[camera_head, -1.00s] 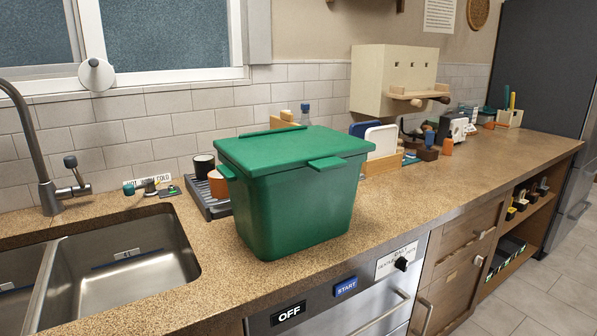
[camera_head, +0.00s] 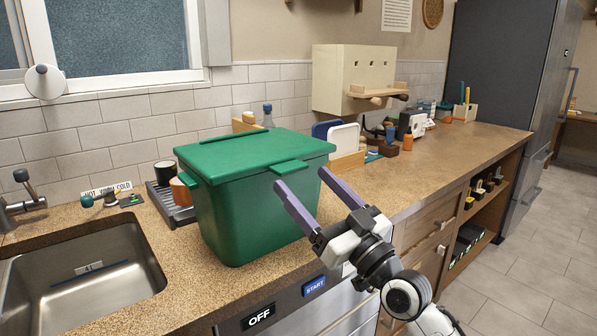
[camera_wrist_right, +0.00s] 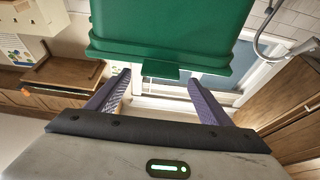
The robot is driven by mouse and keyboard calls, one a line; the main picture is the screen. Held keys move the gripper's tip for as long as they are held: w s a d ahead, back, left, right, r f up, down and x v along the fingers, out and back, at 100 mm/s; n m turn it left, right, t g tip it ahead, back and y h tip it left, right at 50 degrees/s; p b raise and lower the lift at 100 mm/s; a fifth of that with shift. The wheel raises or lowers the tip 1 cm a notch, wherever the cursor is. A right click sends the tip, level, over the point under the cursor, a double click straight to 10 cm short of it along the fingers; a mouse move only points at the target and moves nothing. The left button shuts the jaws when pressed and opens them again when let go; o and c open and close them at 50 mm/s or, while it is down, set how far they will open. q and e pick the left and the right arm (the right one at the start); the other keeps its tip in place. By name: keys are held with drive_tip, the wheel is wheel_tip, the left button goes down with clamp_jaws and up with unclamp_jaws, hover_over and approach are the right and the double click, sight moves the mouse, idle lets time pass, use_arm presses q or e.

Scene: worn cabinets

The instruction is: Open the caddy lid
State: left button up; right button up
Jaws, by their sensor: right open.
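The green caddy (camera_head: 250,222) stands on the counter right of the sink. Its green lid (camera_head: 240,153) is closed, with a tab (camera_head: 289,167) sticking out at the front edge. My right gripper (camera_head: 300,180) is open and empty in front of the caddy, its purple fingers pointing towards the lid's front tab. In the right wrist view the caddy (camera_wrist_right: 170,25) fills the top middle, and the tab (camera_wrist_right: 160,70) shows between and beyond the two open fingers (camera_wrist_right: 160,85). I see no contact. My left gripper is not in view.
The sink (camera_head: 85,275) lies left of the caddy. A dark rack (camera_head: 170,205) with cups is behind it on the left. White and blue boards (camera_head: 344,138) stand behind it on the right. The counter (camera_head: 440,150) is clear towards the front right.

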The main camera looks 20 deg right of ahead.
sight(296, 171)
drive_tip(key=x, duration=0.3)
drive_tip(key=shift+w+a, duration=0.1)
drive_tip(key=shift+w, duration=0.1)
drive_tip(key=c, duration=1.5)
drive_tip(key=shift+w+r, duration=0.1)
drive_tip(key=shift+r, duration=0.1)
